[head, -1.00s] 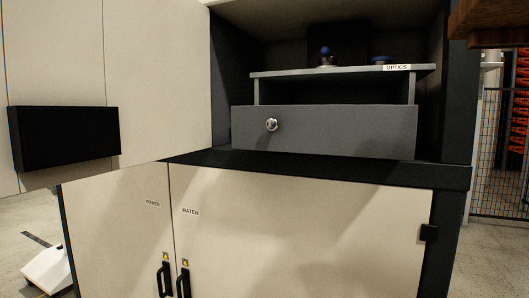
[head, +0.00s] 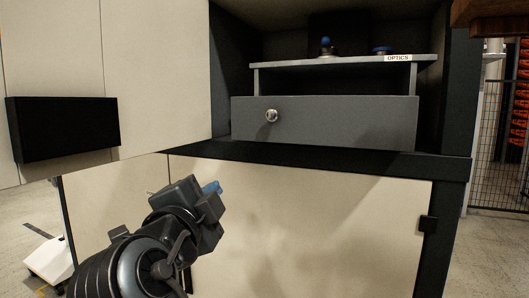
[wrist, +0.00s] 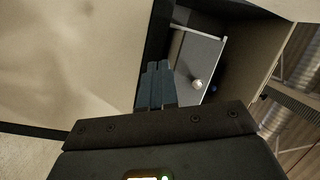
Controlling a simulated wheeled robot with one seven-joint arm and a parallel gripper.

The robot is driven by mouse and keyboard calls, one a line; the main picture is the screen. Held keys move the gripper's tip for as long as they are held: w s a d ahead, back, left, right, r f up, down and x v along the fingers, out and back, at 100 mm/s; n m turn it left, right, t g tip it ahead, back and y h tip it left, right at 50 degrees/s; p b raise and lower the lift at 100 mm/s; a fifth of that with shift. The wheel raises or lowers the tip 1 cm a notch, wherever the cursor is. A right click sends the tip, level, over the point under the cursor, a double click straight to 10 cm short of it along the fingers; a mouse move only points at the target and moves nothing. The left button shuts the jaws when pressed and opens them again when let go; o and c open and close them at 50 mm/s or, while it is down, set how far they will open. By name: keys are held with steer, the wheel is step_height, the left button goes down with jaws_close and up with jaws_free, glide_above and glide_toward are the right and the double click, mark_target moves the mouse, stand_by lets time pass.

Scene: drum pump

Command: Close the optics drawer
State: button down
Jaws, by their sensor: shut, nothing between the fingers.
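The optics drawer (head: 340,122) is a grey panel with a round silver knob (head: 271,116) near its left end. It sits in the dark cabinet recess under a shelf labelled OPTICS (head: 397,58); how far out it stands is hard to tell. In the wrist view, the drawer (wrist: 194,54) and knob (wrist: 197,84) lie beyond and right of my fingers. My gripper (head: 213,187) is below and left of the drawer, in front of the lower doors and apart from the drawer. Its blue-tipped fingers (wrist: 155,86) are shut and empty.
Two blue-topped parts stand on the shelf, one (head: 326,46) left of the other (head: 382,51). A white cabinet panel with a black box (head: 64,128) is on the left. White lower doors (head: 320,225) lie below a dark ledge (head: 330,157).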

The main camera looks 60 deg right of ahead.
mark_target(271, 141)
steer(key=s+d+r+m+g, duration=0.1)
steer(key=s+r+m+g, duration=0.35)
steer(key=r+m, duration=0.3)
steer(key=shift+m+h, duration=0.25)
steer(key=shift+h, duration=0.05)
steer(key=d+p, duration=0.1)
steer(key=d, duration=0.3)
steer(key=w+d+p, duration=0.1)
steer(key=d+p, duration=0.1)
steer(key=d, duration=0.2)
steer(key=d+p, duration=0.2)
steer(key=d, duration=0.3)
steer(key=shift+w+f, duration=0.3)
steer(key=shift+d+f, duration=0.1)
steer(key=shift+d, duration=0.3)
steer(key=d+b, duration=0.3)
steer(key=d, duration=0.2)
steer(key=d+b, duration=0.3)
steer(key=d, duration=0.3)
steer(key=w+d+b, duration=0.1)
steer(key=d+b, duration=0.2)
steer(key=d, duration=0.3)
steer(key=shift+d+f, duration=0.1)
steer(key=shift+d, duration=0.4)
steer(key=shift+r, duration=0.2)
